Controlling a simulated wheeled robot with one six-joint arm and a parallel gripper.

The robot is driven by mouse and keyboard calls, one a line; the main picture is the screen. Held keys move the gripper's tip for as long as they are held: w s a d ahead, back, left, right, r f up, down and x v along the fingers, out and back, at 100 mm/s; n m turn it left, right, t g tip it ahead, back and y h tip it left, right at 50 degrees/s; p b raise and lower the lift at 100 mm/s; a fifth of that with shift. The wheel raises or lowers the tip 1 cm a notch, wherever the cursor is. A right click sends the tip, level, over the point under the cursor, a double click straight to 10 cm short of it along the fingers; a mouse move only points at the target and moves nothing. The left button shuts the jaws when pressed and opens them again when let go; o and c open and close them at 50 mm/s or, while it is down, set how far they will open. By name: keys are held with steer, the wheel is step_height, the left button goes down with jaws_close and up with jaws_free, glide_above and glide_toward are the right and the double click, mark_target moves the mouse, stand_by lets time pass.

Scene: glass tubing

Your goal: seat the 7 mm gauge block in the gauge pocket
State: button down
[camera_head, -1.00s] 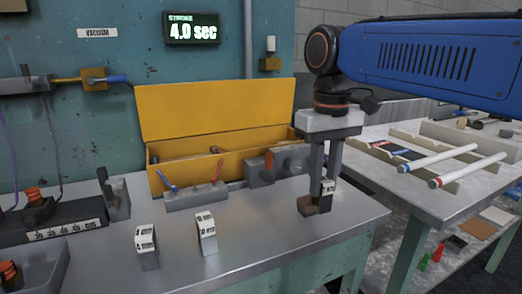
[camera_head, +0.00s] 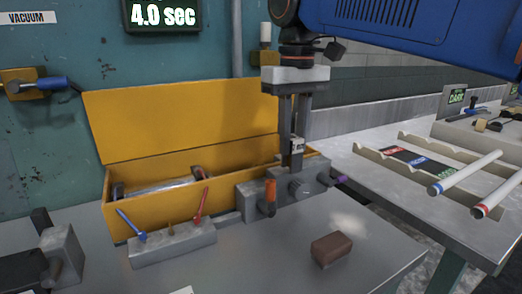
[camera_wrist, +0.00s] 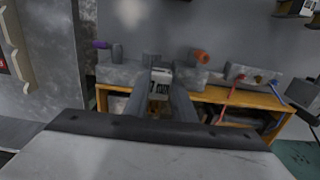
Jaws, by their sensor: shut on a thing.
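My gripper (camera_head: 292,160) is shut on a small pale block, the 7 mm gauge block (camera_head: 298,146). In the wrist view the block (camera_wrist: 160,84) sits upright between the fingertips (camera_wrist: 163,98), its face marked with what looks like a 7. In the head view the gripper hangs over the grey metal fixture (camera_head: 252,200), which has a round knob and an orange-handled part. The fixture also shows beyond the fingers in the wrist view (camera_wrist: 122,73). I cannot make out the gauge pocket or whether the block touches the fixture.
A yellow open-lidded box (camera_head: 120,215) stands behind the fixture. A grey rack (camera_head: 172,244) with small coloured tools is to its left. A brown block (camera_head: 331,250) lies on the bench in front, with clear bench around it. A side table holds glass tubes (camera_head: 465,172).

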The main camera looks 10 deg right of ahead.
steer(key=w+a, duration=0.5)
steer(key=w, duration=0.7)
steer(key=shift+w+a+f, duration=0.1)
steer(key=shift+w+f, duration=0.1)
steer(key=shift+f, duration=1.55)
steer(key=shift+w+a+f, duration=0.1)
steer(key=shift+w+f, duration=0.05)
steer(key=shift+f, duration=1.6)
steer(key=shift+f, duration=0.6)
steer(key=c, duration=1.5)
jaws_free()
steer(key=shift+r, duration=6.6)
